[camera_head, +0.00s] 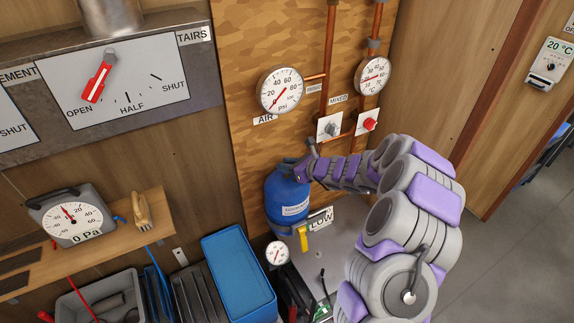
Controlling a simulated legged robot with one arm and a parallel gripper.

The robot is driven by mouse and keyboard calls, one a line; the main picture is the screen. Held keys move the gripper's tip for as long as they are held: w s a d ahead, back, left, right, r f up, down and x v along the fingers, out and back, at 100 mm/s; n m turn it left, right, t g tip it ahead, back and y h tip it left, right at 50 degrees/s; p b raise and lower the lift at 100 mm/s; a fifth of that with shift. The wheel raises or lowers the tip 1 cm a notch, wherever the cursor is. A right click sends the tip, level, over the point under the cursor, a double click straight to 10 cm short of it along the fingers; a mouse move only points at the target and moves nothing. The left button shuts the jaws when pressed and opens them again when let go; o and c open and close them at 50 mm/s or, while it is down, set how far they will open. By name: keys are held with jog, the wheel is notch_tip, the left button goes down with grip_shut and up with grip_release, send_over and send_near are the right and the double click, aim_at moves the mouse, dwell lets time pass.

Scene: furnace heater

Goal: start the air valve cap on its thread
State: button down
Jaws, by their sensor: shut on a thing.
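My gripper (304,168) is at the end of my grey and purple arm, just above and to the right of the top of the blue tank (286,200). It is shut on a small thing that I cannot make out. The air valve cap and its thread are not distinguishable; the gripper and its wrist hide that spot. The round gauge marked AIR (281,91) is on the wood-chip board above the tank. I cannot tell whether the gripper touches the tank.
Copper pipes (328,50), a second gauge (373,76), a grey knob (331,127) and a red knob (368,124) are close above my arm. A small gauge (277,253) and a LOW label (320,220) are below. A blue bin (238,272) stands at lower left. Open floor lies right.

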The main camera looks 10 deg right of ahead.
jog(key=shift+f+b, duration=0.6)
jog(key=shift+f, duration=0.35)
jog(key=c, duration=0.9)
grip_release()
jog(key=shift+o, duration=0.2)
jog(key=v, duration=1.7)
jog(key=shift+d, duration=0.2)
jog(key=shift+s+r, duration=0.1)
